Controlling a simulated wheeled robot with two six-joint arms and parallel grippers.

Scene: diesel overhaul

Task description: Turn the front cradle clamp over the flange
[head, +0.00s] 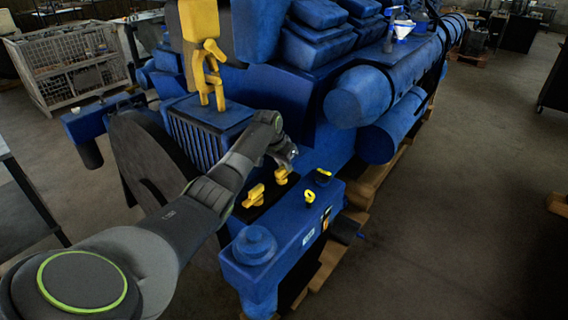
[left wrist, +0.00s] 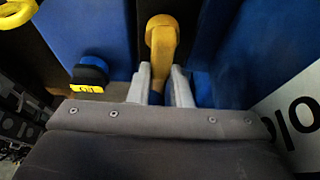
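Two yellow clamps sit on the dark slot between the engine and a blue box: a nearer one (head: 254,195) and a farther one (head: 281,176). My left gripper (head: 287,157) is at the farther clamp in the head view. In the left wrist view, its two grey fingers (left wrist: 163,85) stand on either side of a yellow clamp handle (left wrist: 162,42) and appear to touch it on both sides. The handle's lower end is partly hidden between the fingers. I cannot tell which clamp is the front one. My right gripper is not in view.
The blue box (head: 290,240) has a round cap and a yellow ring handle (head: 309,196) on top. The blue engine (head: 300,95) stands behind, on wooden pallets (head: 330,262). A wire crate (head: 70,65) stands at the far left.

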